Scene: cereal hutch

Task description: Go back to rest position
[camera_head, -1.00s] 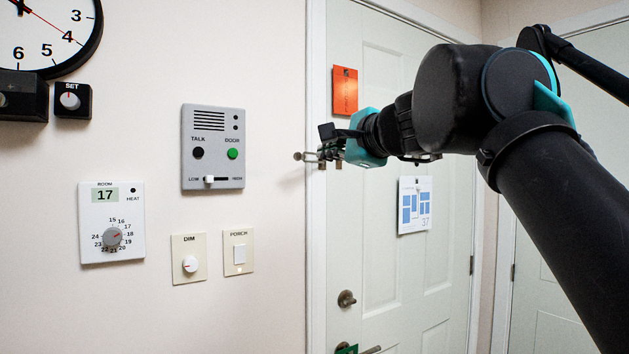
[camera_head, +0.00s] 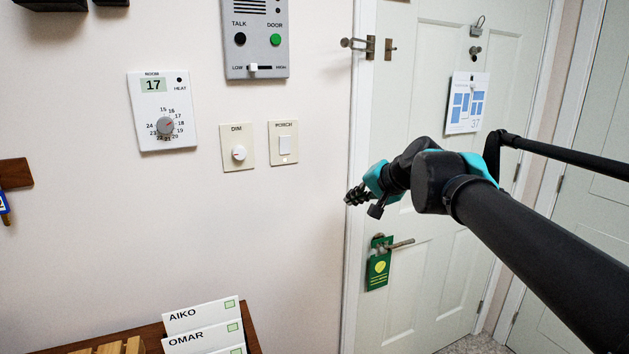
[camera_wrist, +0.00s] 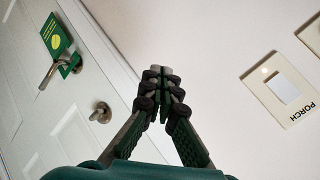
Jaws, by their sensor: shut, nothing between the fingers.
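My gripper (camera_head: 354,196) is in front of the door's left frame, below the brass latch and above the lever handle. In the wrist view its two dark fingers (camera_wrist: 163,80) meet at the tips with nothing between them. It looks apart from the wall and the door. My black arm crosses the right side of the head view.
The white door (camera_head: 425,100) carries a latch (camera_head: 369,46), a lever handle (camera_head: 402,244) with a green hanger (camera_head: 377,270), and a plan sheet (camera_head: 466,103). The wall holds an intercom (camera_head: 256,50), thermostat (camera_head: 162,110), dimmer (camera_head: 237,148) and porch switch (camera_head: 283,143). Name cards (camera_head: 200,338) stand low left.

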